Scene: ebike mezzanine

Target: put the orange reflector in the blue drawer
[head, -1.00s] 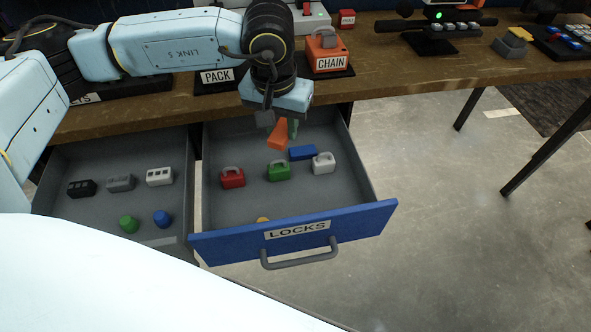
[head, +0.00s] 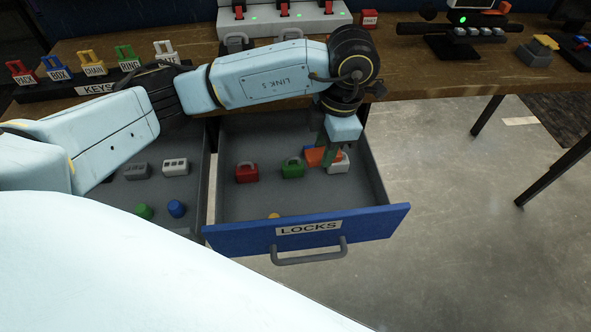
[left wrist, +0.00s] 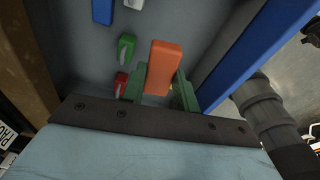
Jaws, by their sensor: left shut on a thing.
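The orange reflector (head: 315,156) is held between the green fingers of my left gripper (head: 325,150), over the inside of the open blue drawer (head: 370,222). In the left wrist view the reflector (left wrist: 165,66) stands out between the two fingers of the left gripper (left wrist: 160,86). It partly overlaps the white lock (head: 340,164) in the head view; its exact height above the drawer floor is hard to tell. The drawer's blue front (left wrist: 250,50) is at the right in the left wrist view. My right gripper is not in view.
The drawer holds a red lock (head: 247,173), a green lock (head: 292,169) and a blue block (left wrist: 102,11). Its near middle floor is mostly clear, with a yellow thing (head: 274,216) by the front. Another open drawer (head: 120,193) lies left; the wooden bench (head: 420,75) is behind.

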